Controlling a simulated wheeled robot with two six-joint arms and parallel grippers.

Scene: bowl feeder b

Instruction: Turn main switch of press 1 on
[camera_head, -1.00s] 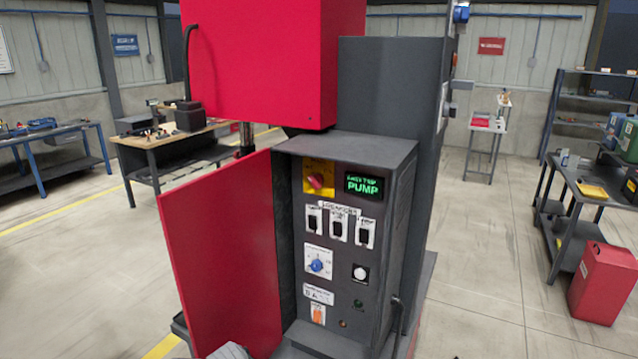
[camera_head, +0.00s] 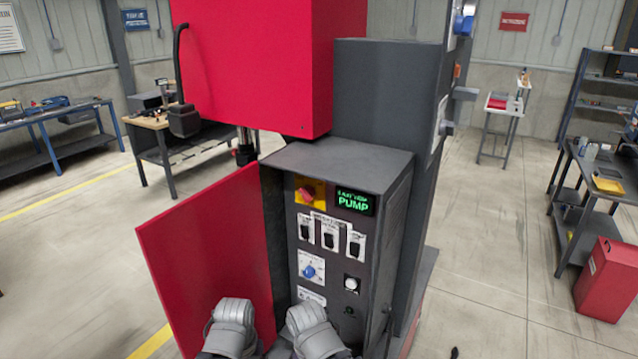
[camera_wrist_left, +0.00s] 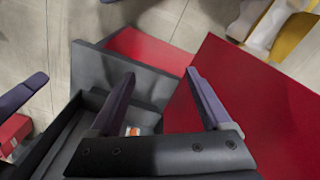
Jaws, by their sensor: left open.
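The main switch (camera_head: 306,194) is a red rotary knob on a yellow plate, at the top left of the press's grey control panel. Its handle looks slanted, but its exact setting is too small to read. A display (camera_head: 355,201) beside it is lit green with the word PUMP. My left gripper (camera_wrist_left: 160,76) is open and empty in the left wrist view, below the switch's level near the cabinet and red door. In the head view only grey arm parts show at the bottom. A dark bar at the wrist view's left edge may be my right gripper.
The red cabinet door (camera_head: 207,262) stands open left of the panel. Below the switch are several breakers (camera_head: 328,235), a blue knob (camera_head: 309,271) and a white button (camera_head: 351,283). The red press head (camera_head: 265,65) overhangs behind. A red bin (camera_head: 607,280) stands on the right.

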